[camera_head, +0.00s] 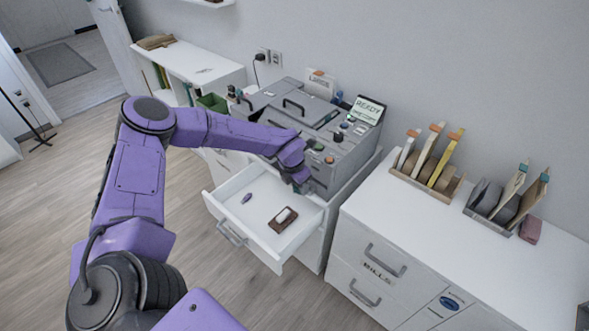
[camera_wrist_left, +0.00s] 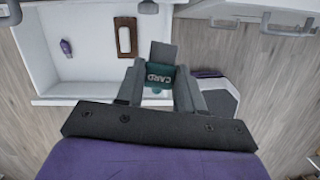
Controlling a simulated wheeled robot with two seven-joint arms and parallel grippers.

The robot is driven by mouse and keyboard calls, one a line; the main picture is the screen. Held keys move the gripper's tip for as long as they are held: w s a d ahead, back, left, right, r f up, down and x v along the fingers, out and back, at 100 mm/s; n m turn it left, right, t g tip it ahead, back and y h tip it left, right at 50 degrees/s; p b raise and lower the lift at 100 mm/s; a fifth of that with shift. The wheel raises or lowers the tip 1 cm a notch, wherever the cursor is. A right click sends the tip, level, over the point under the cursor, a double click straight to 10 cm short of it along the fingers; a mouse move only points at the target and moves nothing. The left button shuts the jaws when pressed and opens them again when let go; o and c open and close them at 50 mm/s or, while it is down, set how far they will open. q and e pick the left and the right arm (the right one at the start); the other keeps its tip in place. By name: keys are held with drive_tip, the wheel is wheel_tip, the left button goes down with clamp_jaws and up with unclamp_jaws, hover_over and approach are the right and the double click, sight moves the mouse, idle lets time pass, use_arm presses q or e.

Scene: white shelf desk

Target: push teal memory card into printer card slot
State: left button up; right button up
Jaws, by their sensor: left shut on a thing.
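My left gripper (camera_head: 298,181) is at the lower front of the grey printer (camera_head: 345,152), above the open drawer. In the left wrist view its two fingers (camera_wrist_left: 161,84) are shut on the teal memory card (camera_wrist_left: 160,75), which shows the word CARD. A grey block (camera_wrist_left: 163,52) lies right against the card's far end; I cannot tell whether the card is inside a slot. In the head view the card and the card slot are hidden by my gripper. My right gripper is in neither view.
The open white drawer (camera_head: 240,214) holds a brown tray-like item (camera_head: 283,219) and a small purple item (camera_head: 247,198). A white cabinet (camera_head: 380,262) with file racks (camera_head: 428,183) stands at the right. A low white shelf (camera_head: 198,68) is behind at left.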

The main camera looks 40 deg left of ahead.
use_arm(q)
drive_tip(key=shift+s+a+r+n, duration=0.2)
drive_tip(key=shift+a+r+n, duration=0.05)
drive_tip(key=shift+a+n, duration=0.45)
drive_tip(key=shift+a+f+n, duration=0.15)
drive_tip(key=shift+f+n, duration=0.05)
drive_tip(key=shift+n, duration=0.1)
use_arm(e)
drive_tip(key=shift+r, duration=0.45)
use_arm(q)
drive_tip(key=shift+w+f+b, duration=0.2)
drive_tip(key=shift+w+b, duration=0.45)
drive_tip(key=shift+b, duration=0.05)
drive_tip(key=shift+w+d+r+b, duration=0.15)
drive_tip(key=shift+w+b, duration=0.7)
drive_tip(key=shift+w, duration=0.35)
drive_tip(key=shift+w+d+r+b, duration=0.15)
drive_tip(key=shift+w+b, duration=0.65)
drive_tip(key=shift+w, duration=0.4)
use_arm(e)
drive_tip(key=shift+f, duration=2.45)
use_arm(q)
drive_tip(key=shift+f+b, duration=0.1)
drive_tip(key=shift+b, duration=0.4)
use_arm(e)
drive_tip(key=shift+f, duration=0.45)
